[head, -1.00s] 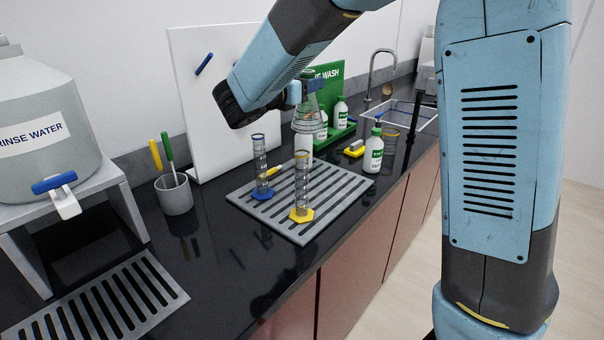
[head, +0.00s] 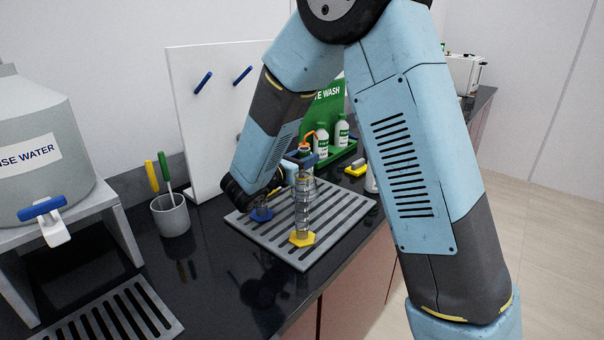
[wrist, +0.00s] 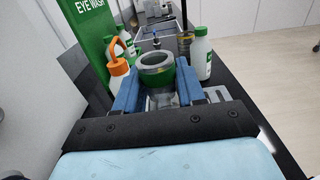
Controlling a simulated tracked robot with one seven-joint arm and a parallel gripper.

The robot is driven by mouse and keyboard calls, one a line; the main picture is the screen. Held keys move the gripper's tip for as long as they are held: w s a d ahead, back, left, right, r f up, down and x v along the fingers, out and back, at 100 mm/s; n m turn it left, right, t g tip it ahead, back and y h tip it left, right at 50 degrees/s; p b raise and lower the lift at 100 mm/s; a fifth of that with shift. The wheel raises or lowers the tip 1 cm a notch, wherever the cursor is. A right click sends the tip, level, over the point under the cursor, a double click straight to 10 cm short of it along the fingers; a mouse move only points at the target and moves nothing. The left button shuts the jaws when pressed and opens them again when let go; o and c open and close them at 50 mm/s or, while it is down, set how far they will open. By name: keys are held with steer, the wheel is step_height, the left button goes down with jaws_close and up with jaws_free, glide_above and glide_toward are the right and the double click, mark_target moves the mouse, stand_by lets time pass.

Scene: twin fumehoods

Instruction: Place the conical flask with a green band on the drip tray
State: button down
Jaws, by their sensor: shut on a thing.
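My gripper (head: 303,159) is shut on the conical flask, low above the slatted grey tray (head: 352,203) in the middle of the counter. In the wrist view the flask (wrist: 157,60) shows its round mouth and green band between the blue fingers (wrist: 157,88). In the head view most of the flask is hidden behind a clear measuring cylinder with a yellow base (head: 302,238). I cannot tell whether the flask's base touches the tray. A second slatted grey tray (head: 165,322) lies at the lower left, by the rinse water stand.
Eyewash bottles (head: 342,130) and an orange-topped bottle (wrist: 118,67) stand behind. A cup with brushes (head: 171,216) is at left. The counter between the two trays is clear.

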steer(key=shift+f, duration=2.3)
steer(key=c, duration=0.7)
jaws_free()
steer(key=v, duration=1.2)
steer(key=shift+r, duration=0.2)
